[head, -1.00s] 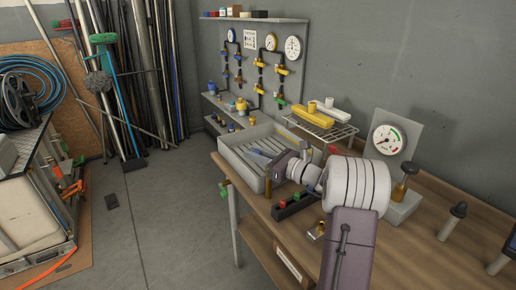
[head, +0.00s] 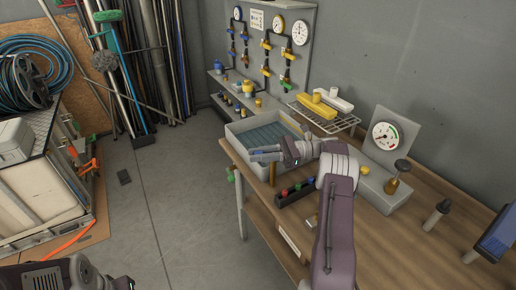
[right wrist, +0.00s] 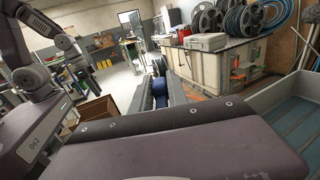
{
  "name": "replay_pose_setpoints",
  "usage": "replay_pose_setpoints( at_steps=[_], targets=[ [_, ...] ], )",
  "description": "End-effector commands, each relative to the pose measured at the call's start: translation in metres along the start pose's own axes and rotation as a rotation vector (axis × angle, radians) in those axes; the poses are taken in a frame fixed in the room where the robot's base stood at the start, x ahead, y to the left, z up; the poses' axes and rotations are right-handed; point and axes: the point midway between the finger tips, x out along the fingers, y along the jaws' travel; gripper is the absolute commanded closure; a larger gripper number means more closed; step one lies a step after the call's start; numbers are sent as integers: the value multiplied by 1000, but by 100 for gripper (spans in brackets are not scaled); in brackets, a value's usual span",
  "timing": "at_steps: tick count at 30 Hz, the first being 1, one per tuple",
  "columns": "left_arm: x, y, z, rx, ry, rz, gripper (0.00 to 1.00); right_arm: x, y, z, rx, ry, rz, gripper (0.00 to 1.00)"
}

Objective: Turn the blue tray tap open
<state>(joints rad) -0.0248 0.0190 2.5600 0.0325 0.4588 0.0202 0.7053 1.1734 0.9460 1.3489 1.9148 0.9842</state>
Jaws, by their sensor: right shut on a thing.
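The grey-walled tray (head: 290,122) with a blue-grey ribbed floor sits on the wooden bench in the head view. Its side shows at the right of the right wrist view (right wrist: 291,92). My right gripper (head: 256,154) reaches over the tray's near left corner. In the right wrist view its fingers are closed on a blue part, the blue tap (right wrist: 160,93). The tap is hidden by the gripper in the head view, so its angle cannot be read. Part of my left arm shows at the bottom left, with its dark end (head: 122,284) cut by the frame; its fingers are unclear.
A gauge stand (head: 388,142), a wire rack with a yellow piece (head: 318,106) and a valve board (head: 270,45) stand behind.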

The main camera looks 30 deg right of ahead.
Motion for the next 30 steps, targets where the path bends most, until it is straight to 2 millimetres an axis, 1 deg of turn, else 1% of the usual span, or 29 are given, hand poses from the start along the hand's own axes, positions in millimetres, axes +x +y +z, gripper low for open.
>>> replay_pose_setpoints(
  at_steps=[1,9,22,23,24,25,30],
  targets=[
    [-3,0,0,0,0,0,64,0,1,1,0,0,19,100],
    [-6,0,-1,0,0,0,64,0,4,0,0,-1,76,100],
    [-6,0,-1,0,0,0,64,0,4,0,-1,-1,83,100],
    [-6,0,-1,0,0,0,64,0,4,0,-1,-1,83,78],
    [-6,0,-1,0,0,0,64,0,4,0,-1,-1,83,67],
    [-6,0,-1,0,0,0,64,0,4,0,-1,-1,83,60],
    [-6,0,-1,0,0,0,64,0,4,0,-1,-1,82,60]
  ],
)
